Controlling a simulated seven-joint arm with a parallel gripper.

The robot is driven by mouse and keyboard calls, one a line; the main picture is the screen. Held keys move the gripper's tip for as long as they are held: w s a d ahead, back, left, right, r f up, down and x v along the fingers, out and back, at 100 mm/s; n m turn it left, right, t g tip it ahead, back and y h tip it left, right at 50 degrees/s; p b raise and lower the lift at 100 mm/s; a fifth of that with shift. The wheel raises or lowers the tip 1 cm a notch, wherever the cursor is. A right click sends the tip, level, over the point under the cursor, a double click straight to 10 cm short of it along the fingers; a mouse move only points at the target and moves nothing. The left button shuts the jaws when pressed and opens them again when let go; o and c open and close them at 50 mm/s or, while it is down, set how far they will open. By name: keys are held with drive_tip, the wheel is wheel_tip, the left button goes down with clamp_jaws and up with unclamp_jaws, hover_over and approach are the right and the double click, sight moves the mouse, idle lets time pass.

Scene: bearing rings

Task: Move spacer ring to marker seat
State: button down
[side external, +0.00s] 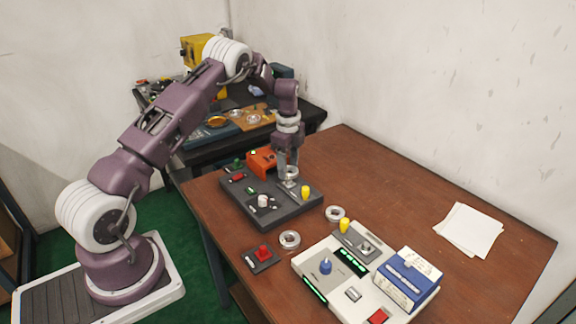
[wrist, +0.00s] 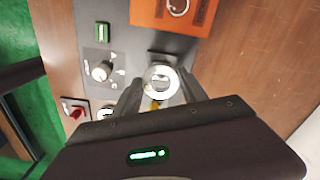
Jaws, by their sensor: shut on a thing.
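My gripper (side external: 289,178) points down over the right back part of a dark grey control panel (side external: 240,204). It is shut on a pale metal ring, the spacer ring (wrist: 160,82), which shows between the fingertips in the wrist view. The ring is just above or at a small square seat plate (wrist: 165,58) on the panel; I cannot tell whether they touch. A yellow peg (side external: 305,191) stands right beside it. No label identifies the marker seat. Two other metal rings lie on the table, one near the front (side external: 290,239) and one further right (side external: 335,213).
A cream console (side external: 335,283) with a blue box (side external: 407,279) is at front right. A red-button block (side external: 263,256) sits at the front edge. Paper (side external: 468,229) lies right; the back right table is clear.

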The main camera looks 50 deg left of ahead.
sight(288, 174)
drive_tip(key=shift+f, duration=1)
drive_tip(key=shift+f, duration=0.7)
idle(0.6)
drive_tip(key=c, duration=0.6)
unclamp_jaws()
drive_tip(key=shift+o, duration=0.2)
drive_tip(key=shift+r, duration=3.75)
